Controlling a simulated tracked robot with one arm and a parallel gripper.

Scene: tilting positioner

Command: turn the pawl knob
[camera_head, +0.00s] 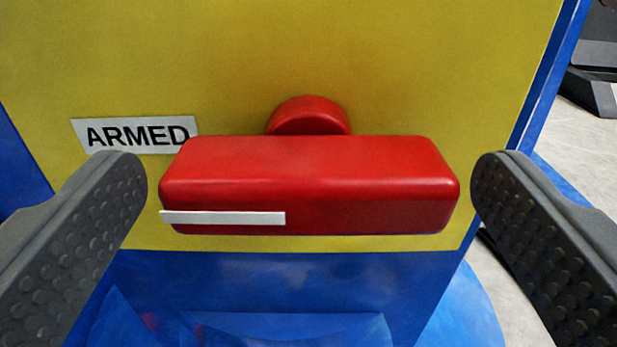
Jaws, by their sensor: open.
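The pawl knob (320,182) is a red bar with rounded edges, lying level across the middle of the view. A red round boss (309,117) shows behind its top edge. A white stripe (222,218) runs along the left half of its front face. My gripper (309,178) is open, with one dark studded finger at each side of the knob. A small gap shows between each fingertip and the knob's ends; neither appears to touch it. A white label reading "ARMED" (136,134) is on the panel, left of the knob.
The knob is mounted on a yellow panel (420,70) with blue edges. Below it is a blue structure (270,280) with a rounded blue base. Pale floor (512,285) shows at the right, and dark equipment (594,75) stands at the upper right.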

